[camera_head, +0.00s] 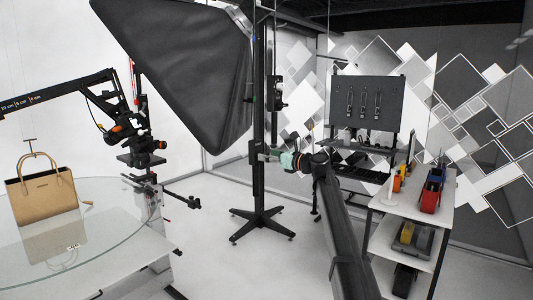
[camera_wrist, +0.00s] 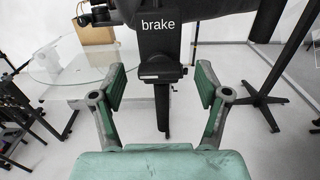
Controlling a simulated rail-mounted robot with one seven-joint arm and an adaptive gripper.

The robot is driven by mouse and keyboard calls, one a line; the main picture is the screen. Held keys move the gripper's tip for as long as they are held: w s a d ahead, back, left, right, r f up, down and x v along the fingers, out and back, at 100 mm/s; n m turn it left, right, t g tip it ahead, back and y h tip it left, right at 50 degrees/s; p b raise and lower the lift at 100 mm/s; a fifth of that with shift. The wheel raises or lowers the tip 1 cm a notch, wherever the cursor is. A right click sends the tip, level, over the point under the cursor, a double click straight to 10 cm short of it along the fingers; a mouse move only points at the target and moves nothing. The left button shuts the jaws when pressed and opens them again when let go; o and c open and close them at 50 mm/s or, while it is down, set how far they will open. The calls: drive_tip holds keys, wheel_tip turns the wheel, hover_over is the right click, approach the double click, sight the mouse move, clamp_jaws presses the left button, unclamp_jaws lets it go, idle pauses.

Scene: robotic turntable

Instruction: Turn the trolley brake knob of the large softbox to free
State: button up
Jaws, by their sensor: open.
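The large black softbox (camera_head: 185,75) hangs on a dark upright stand (camera_head: 258,120) with a star-shaped foot. In the wrist view a dark bracket (camera_wrist: 160,42) carries the white word "brake". Below the word is a black block-like knob (camera_wrist: 160,68) with a small pale mark at its lower left. Whether the knob is at free cannot be read. My gripper (camera_wrist: 160,86) is open, its green-padded fingers spread left and right of the knob with gaps on both sides. In the head view my gripper (camera_head: 266,153) is at the stand's post, from the right.
A glass turntable (camera_head: 110,220) with a tan handbag (camera_head: 42,190) stands at left, beside a black camera arm (camera_head: 70,92). A white shelf trolley (camera_head: 408,187) with coloured bins and a dark tool panel (camera_head: 367,102) stand at right. The floor around the stand's foot is clear.

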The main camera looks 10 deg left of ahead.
drive_tip(key=shift+w+a, duration=0.35)
drive_tip(key=shift+a, duration=0.2)
drive_tip(key=c, duration=1.2)
drive_tip(key=shift+o, duration=0.2)
drive_tip(key=shift+f+n+b, duration=0.1)
drive_tip(key=shift+n+b, duration=0.3)
drive_tip(key=shift+b, duration=0.05)
drive_tip(key=shift+s+a+f+n+b, duration=0.1)
drive_tip(key=shift+n+b, duration=3.85)
drive_tip(key=shift+n, duration=0.3)
drive_tip(key=shift+s+a+f+n+b, duration=0.1)
drive_tip(key=shift+n+b, duration=3.8)
drive_tip(key=shift+n, duration=0.35)
drive_tip(key=shift+r, duration=0.15)
